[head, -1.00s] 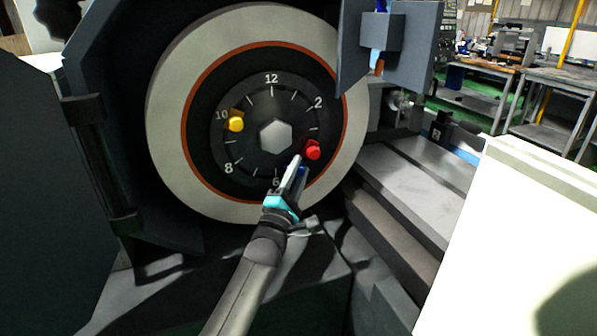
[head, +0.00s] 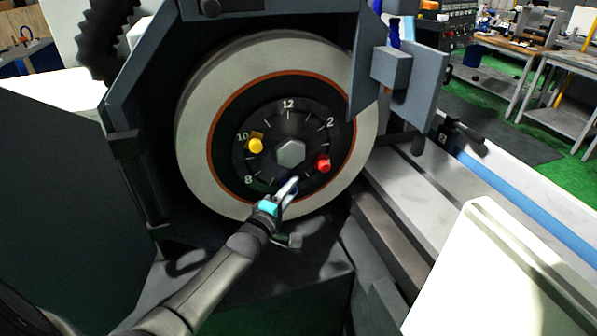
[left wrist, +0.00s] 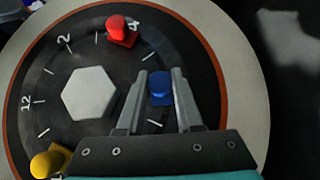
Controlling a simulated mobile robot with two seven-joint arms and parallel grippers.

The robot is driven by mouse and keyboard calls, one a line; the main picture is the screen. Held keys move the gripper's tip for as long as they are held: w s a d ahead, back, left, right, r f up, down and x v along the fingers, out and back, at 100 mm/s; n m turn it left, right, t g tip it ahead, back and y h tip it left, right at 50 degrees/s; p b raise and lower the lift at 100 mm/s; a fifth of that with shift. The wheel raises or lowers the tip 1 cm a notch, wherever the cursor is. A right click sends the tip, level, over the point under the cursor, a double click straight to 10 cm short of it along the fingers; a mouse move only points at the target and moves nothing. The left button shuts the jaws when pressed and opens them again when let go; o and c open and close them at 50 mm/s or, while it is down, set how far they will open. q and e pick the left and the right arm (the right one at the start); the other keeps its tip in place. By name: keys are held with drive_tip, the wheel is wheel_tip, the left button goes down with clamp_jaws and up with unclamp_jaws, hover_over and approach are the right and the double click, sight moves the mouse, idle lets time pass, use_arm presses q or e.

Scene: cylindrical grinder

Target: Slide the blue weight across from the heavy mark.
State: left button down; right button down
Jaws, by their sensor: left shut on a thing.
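The dark dial (head: 262,125) on the grinding wheel bears clock-like numbers. The blue weight (left wrist: 160,88) sits between my left fingers in the left wrist view, at the lower part of the dial, around the 6 position. My left gripper (head: 291,186) is shut on it; it also shows in the left wrist view (left wrist: 158,88). The fingers largely hide the weight in the head view. The red weight (head: 323,164) is near 4, and it shows in the left wrist view (left wrist: 121,28). The yellow weight (head: 255,146) is near 10. I cannot make out a heavy mark.
The hexagonal hub (head: 291,153) stands at the dial's centre. The pale wheel (head: 196,132) surrounds the dial inside a dark guard (head: 150,80). A grey bracket (head: 391,66) stands at upper right, and a pale box-like cover (head: 462,265) at lower right.

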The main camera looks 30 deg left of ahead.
sight(281, 185)
use_arm(q)
drive_tip(key=shift+s+a+r+m+g+y+p, duration=0.25)
drive_tip(key=shift+s+a+m+g+p, duration=0.65)
drive_tip(key=shift+p, duration=1.7)
drive_tip(key=shift+s+a+r+m+g+y+p, duration=0.1)
drive_tip(key=shift+s+a+r+m+g+p, duration=0.75)
drive_tip(key=shift+p, duration=1.7)
drive_tip(key=shift+w+d+f+g, duration=0.1)
drive_tip(key=shift+d+f+g, duration=0.2)
drive_tip(key=shift+f, duration=0.2)
drive_tip(key=c, duration=0.6)
unclamp_jaws()
drive_tip(key=shift+r, duration=0.15)
drive_tip(key=shift+s+d, duration=0.1)
drive_tip(key=shift+s, duration=0.2)
drive_tip(key=p+v, duration=0.2)
drive_tip(key=v, duration=1.2)
drive_tip(key=shift+s, duration=0.3)
